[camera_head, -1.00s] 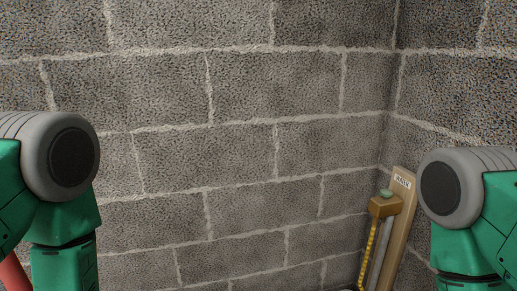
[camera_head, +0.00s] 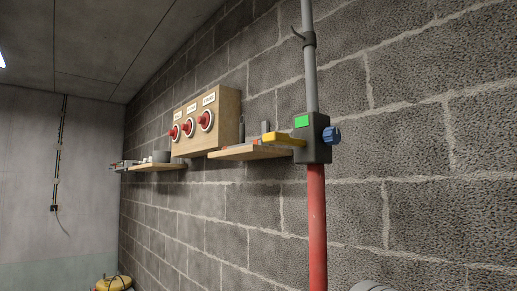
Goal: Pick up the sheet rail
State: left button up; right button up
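I cannot make out a sheet rail in the current head view. Neither of my grippers shows. Only a small grey rounded piece (camera_head: 371,287) is at the bottom edge, right of the pipe, and I cannot tell what it is.
A vertical pipe, grey above and red below (camera_head: 317,230), carries a dark valve box (camera_head: 318,140) with a yellow lever and blue knob. Left of it are a wooden panel (camera_head: 228,115) with red knobs and two wooden shelves (camera_head: 250,153) (camera_head: 155,167). A yellow object (camera_head: 112,284) is lower left.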

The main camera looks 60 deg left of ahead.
aim_at(241, 126)
jog(key=u, duration=2.05)
jog(key=z, duration=0.35)
jog(key=j+z, duration=0.2)
jog(key=z, duration=0.25)
jog(key=i+j+z, duration=0.1)
jog(key=j+z, duration=0.15)
jog(key=z, duration=0.25)
jog(key=j+z, duration=0.2)
jog(key=z, duration=0.25)
jog(key=j+z, duration=0.2)
jog(key=z, duration=0.25)
